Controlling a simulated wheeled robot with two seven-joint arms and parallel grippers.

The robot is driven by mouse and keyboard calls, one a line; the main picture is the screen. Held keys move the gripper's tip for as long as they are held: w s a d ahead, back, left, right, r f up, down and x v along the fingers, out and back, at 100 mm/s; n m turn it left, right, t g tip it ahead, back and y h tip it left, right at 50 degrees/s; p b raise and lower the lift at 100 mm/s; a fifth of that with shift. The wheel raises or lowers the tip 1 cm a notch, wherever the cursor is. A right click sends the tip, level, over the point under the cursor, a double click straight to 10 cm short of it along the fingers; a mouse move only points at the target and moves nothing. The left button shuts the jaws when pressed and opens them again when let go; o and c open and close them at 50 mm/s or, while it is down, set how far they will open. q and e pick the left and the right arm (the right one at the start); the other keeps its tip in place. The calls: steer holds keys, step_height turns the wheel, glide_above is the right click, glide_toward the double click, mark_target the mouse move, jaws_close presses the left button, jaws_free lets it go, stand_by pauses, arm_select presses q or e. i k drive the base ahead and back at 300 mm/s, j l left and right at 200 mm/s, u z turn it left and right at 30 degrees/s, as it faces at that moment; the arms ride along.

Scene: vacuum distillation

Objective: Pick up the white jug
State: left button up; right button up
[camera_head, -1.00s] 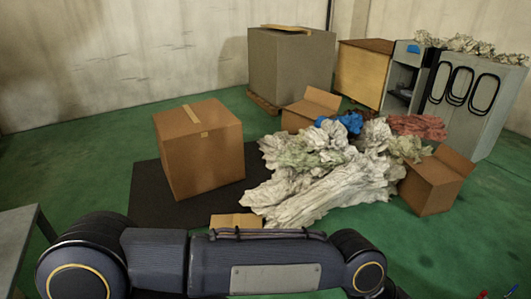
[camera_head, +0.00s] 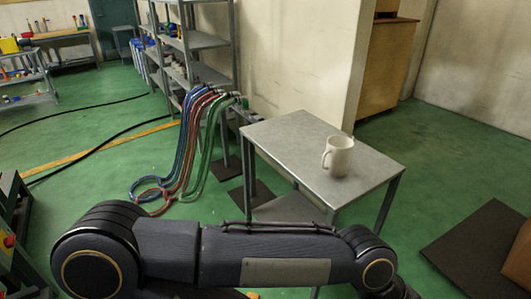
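The white jug (camera_head: 340,156) stands upright on a small grey metal table (camera_head: 284,138), toward the table's right side. Its handle points left and toward me. Nothing touches it. My own dark arm stretches across the bottom of the view, in front of the table's lower part. Neither gripper shows in the view.
Blue, red and green hoses (camera_head: 190,142) hang from a metal shelf rack (camera_head: 190,45) to the floor left of the table. A wall (camera_head: 306,60) stands behind the table. A black mat (camera_head: 468,245) lies at right.

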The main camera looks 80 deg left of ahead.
mark_target(336, 158)
steer(key=u, duration=0.45)
steer(key=k+l+u, duration=0.1)
steer(key=u, duration=0.35)
steer(key=k+u, duration=0.1)
steer(key=u, duration=0.35)
steer(key=k+u, duration=0.1)
steer(key=u, duration=1.2)
steer(key=i+l+u, duration=0.1)
steer(key=u, duration=0.3)
steer(key=l+u, duration=0.15)
steer(key=u, duration=0.25)
steer(key=i+l+u, duration=0.1)
steer(key=u, duration=0.3)
steer(key=l+u, duration=0.45)
steer(key=l, duration=0.6)
steer(key=l+u, duration=0.5)
steer(key=l, duration=0.55)
steer(key=k+l, duration=0.1)
steer(key=l, duration=0.45)
steer(key=k+l, duration=0.1)
steer(key=l, duration=0.5)
